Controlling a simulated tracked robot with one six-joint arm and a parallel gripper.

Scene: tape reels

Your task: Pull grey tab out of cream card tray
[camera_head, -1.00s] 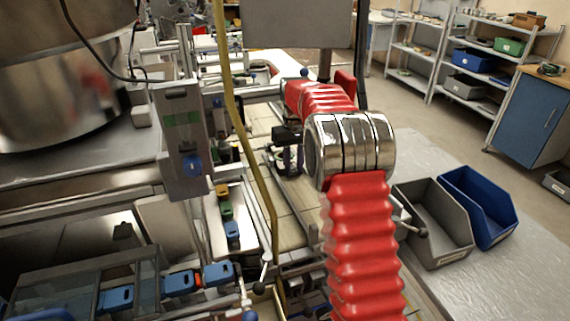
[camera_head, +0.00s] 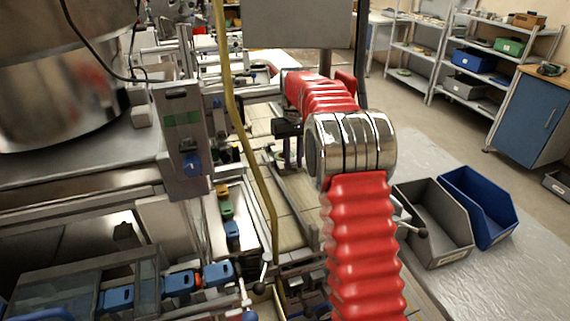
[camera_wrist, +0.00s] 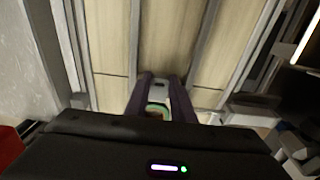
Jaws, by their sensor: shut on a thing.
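In the wrist view, my gripper (camera_wrist: 162,82) has its two dark fingers close together, shut on a small grey piece (camera_wrist: 160,89), which looks like the grey tab. A small greenish patch with a pale rim shows between the fingers, nearer the camera; I cannot tell what it is. Long cream panels (camera_wrist: 170,38) between grey rails lie beyond the fingertips. I cannot tell whether they are the cream card tray, or whether the grey piece touches them. In the head view, my gripper (camera_head: 287,130) is small and dark beyond the red arm, and its fingertips are unclear.
Metal rails and machine frames crowd the left side. A yellow hose (camera_head: 244,150) hangs in front of the cream panels.

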